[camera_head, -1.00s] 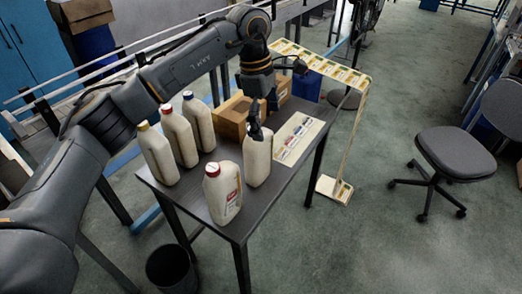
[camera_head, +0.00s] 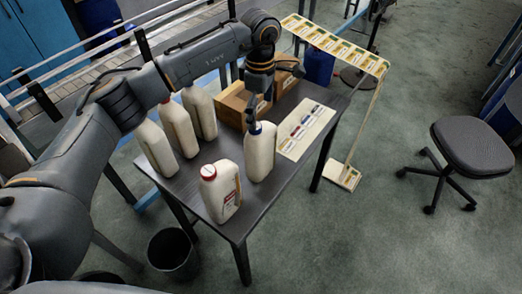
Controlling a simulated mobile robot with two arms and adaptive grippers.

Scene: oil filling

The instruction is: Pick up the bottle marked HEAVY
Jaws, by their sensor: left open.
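Several white jugs stand upright on a dark table (camera_head: 290,165). The front jug (camera_head: 221,192) has a red cap and a red label. A second jug (camera_head: 260,153) with a dark blue cap stands behind it to the right. No HEAVY marking is legible. My left gripper (camera_head: 252,122) is open and points down at the blue-capped jug's top, its fingers close beside the cap. I cannot tell whether they touch it.
A cardboard box (camera_head: 233,106) stands behind the jugs. A black bin (camera_head: 172,255) stands on the floor in front.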

